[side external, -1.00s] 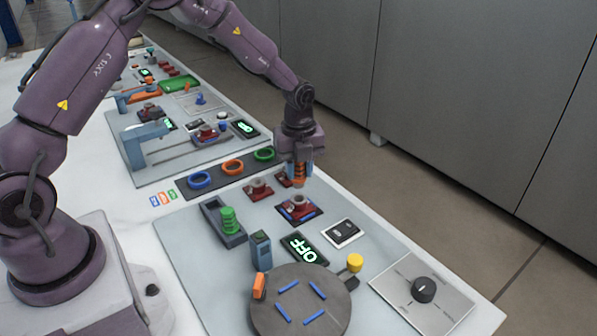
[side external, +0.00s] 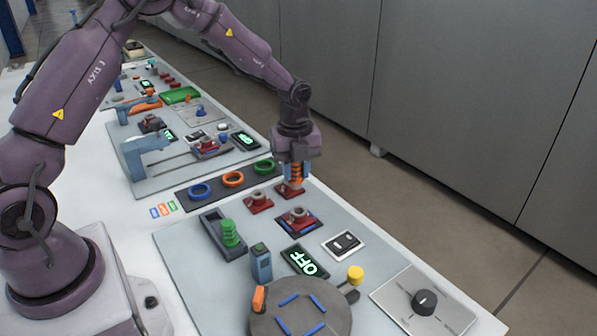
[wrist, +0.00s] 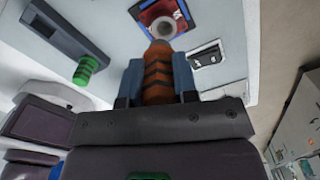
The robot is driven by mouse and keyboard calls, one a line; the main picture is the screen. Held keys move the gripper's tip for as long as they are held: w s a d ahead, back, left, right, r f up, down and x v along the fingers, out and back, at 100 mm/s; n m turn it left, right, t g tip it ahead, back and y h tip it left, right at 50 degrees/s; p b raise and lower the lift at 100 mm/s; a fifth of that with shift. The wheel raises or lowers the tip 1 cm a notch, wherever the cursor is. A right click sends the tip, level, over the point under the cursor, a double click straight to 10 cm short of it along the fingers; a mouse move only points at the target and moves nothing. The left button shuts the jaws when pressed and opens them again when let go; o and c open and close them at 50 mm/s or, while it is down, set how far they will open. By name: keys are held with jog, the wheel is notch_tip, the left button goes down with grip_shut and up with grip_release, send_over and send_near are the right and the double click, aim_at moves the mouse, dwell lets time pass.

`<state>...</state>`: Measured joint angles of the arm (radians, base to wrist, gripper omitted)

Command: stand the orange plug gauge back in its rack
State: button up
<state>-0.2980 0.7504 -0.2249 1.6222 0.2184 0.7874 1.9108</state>
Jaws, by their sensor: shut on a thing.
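The orange plug gauge (side external: 295,171), with dark bands, is upright in my gripper (side external: 294,168). The wrist view shows it (wrist: 158,75) between the two blue fingers, which are shut on it. Its upper part is hidden between the fingers. In the side view its lower end is just above or at a small red block (side external: 289,189); I cannot tell whether they touch. The dark strip with blue, orange and green rings (side external: 215,187), which looks like the rack, lies to the left of my gripper. Its orange ring (side external: 233,180) is empty.
A green banded gauge (side external: 229,234) stands in a grey holder (side external: 212,220). Red blocks with grey rings (side external: 298,218) stand near my gripper. A blue post (side external: 261,263), an OFF display (side external: 304,261) and a round turntable (side external: 262,325) are nearer the camera.

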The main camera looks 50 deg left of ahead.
jog(key=s+a+n, duration=0.3)
jog(key=s+a, duration=0.6)
jog(key=shift+n, duration=0.6)
jog(key=shift+s+a+f, duration=0.1)
jog(key=shift+s+f, duration=1.5)
jog(key=shift+s, duration=0.3)
jog(key=shift+s+a+f, duration=0.1)
jog(key=shift+s+f, duration=1.45)
jog(key=shift+s, duration=0.3)
jog(key=shift+f, duration=1.4)
jog(key=o, duration=1.4)
notch_tip(320, 180, up, 7)
